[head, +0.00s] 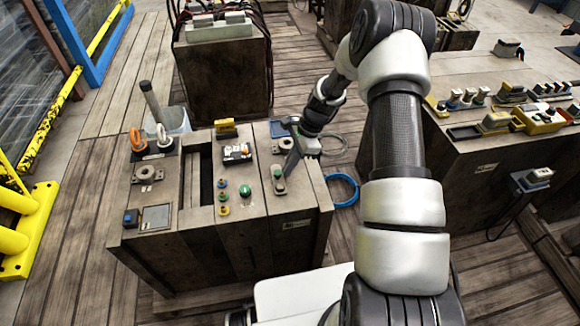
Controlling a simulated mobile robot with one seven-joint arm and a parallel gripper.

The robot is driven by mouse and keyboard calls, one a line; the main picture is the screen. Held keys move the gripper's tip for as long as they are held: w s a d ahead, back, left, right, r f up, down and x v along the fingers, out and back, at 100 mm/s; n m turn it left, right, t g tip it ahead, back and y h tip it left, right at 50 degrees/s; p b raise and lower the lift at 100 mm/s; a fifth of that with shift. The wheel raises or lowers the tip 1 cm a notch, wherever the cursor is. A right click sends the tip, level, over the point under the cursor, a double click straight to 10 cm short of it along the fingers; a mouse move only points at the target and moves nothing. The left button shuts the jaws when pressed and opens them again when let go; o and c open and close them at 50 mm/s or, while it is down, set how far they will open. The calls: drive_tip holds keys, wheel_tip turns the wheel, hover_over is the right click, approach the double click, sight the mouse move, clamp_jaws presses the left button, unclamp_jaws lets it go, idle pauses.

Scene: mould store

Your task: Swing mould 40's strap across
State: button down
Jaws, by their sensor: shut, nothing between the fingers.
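A large dark block-like mould (210,215) stands in the middle of the head view, with a long open slot in its top. A small label (297,224) on its front face is too small to read, so I cannot confirm the number 40. My gripper (290,165) is shut and empty, low over the right part of the mould's top. Its fingers point down beside a small upright grey-green fitting (279,180); I cannot tell whether they touch it. No part is clearly recognisable as the strap.
Another dark block (222,70) stands behind. A crowded bench (480,155) is at right, yellow rails (30,215) at left.

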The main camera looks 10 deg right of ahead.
drive_tip(key=shift+w+a+n, duration=0.15)
drive_tip(key=shift+a+n, duration=0.05)
drive_tip(key=shift+n, duration=0.2)
drive_tip(key=a+n, duration=0.1)
drive_tip(key=n, duration=0.1)
drive_tip(key=w+a+n+g+b, duration=0.1)
drive_tip(key=shift+a+f+n+g+h, duration=0.1)
drive_tip(key=shift+n+g+h, duration=0.2)
drive_tip(key=shift+n, duration=0.1)
drive_tip(key=a+n, duration=0.1)
drive_tip(key=n, duration=0.1)
drive_tip(key=a+n+g+h, duration=0.1)
drive_tip(key=n, duration=0.1)
drive_tip(key=shift+s+a+n+b, duration=0.1)
drive_tip(key=shift+a+n+b, duration=0.2)
drive_tip(key=shift+a+b, duration=0.1)
drive_tip(key=a+n, duration=0.1)
drive_tip(key=n, duration=0.1)
drive_tip(key=s+a+n+g+h, duration=0.1)
drive_tip(key=n, duration=0.1)
drive_tip(key=shift+a+h, duration=0.2)
drive_tip(key=shift+h, duration=0.1)
drive_tip(key=shift+s+a+n+h, duration=0.35)
drive_tip(key=shift+s+a+n, duration=0.05)
drive_tip(key=shift+n, duration=0.65)
drive_tip(key=shift+s+a+n+h, duration=0.35)
drive_tip(key=shift+s+a+n, duration=0.05)
drive_tip(key=shift+n, duration=0.65)
